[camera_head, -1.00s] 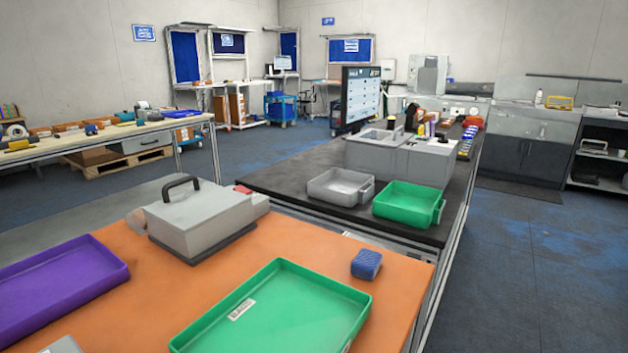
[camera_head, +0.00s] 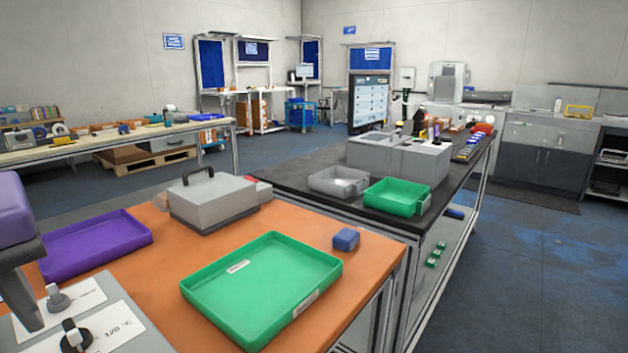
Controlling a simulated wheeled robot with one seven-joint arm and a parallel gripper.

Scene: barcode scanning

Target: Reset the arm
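My gripper is not in view, and none of my arm can be made out. The orange-topped table (camera_head: 150,270) in front of me holds a green tray (camera_head: 262,285), which is empty and has white labels on it. A small blue block (camera_head: 346,239) lies on the table beyond the tray's right corner. A purple tray (camera_head: 95,245) lies at the left. A grey box-like device with a black handle (camera_head: 212,200) stands at the table's back.
A black-topped bench (camera_head: 290,178) behind holds a grey bin (camera_head: 338,181) and a green bin (camera_head: 397,198). Blue floor (camera_head: 530,280) is free at right.

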